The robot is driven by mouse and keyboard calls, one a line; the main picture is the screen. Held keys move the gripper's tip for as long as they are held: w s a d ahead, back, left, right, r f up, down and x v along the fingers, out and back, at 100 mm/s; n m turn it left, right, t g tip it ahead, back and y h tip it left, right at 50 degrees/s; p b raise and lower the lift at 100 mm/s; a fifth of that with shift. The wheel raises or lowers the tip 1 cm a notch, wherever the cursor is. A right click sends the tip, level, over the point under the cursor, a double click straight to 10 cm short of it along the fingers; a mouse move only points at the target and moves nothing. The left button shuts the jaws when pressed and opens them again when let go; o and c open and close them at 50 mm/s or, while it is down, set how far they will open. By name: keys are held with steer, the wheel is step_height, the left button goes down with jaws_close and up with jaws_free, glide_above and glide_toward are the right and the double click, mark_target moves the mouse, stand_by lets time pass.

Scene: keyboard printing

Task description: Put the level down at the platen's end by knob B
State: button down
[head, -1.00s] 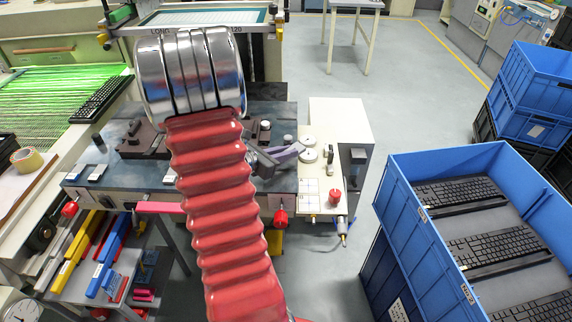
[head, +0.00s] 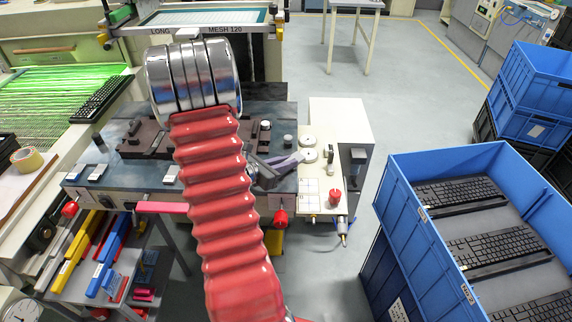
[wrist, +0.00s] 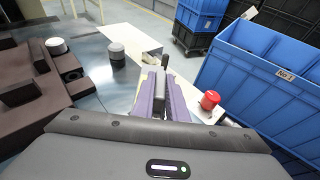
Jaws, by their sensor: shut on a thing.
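My gripper (head: 282,165) is over the right end of the blue-grey platen (head: 283,110). Its purple fingers (wrist: 165,95) point away from me in the wrist view and are shut on the level (wrist: 158,84), of which only a dark grey part shows between them. I cannot tell whether the level touches the surface. A short dark cylinder with a grey top (wrist: 117,54) stands on the platen, left of my fingers. A white-topped round knob (wrist: 57,46) is further left, by the brown fixture (wrist: 18,88). No letter is readable, so I cannot tell which is knob B.
A cream cabinet (head: 335,125) with two round discs and a red knob (wrist: 210,100) stands right of the platen. A blue crate (head: 415,165) with keyboards is further right. The brown fixture takes up much of the platen. Grey floor is clear behind the cabinet.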

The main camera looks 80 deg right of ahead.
steer(key=c, duration=1.8)
jaws_free()
steer(key=shift+o, duration=0.2)
steer(key=shift+r, duration=0.1)
steer(key=shift+w+a+r, duration=0.15)
steer(key=shift+w+a, duration=0.1)
steer(key=shift+a, duration=0.05)
steer(key=v, duration=1.1)
steer(key=shift+a, duration=0.15)
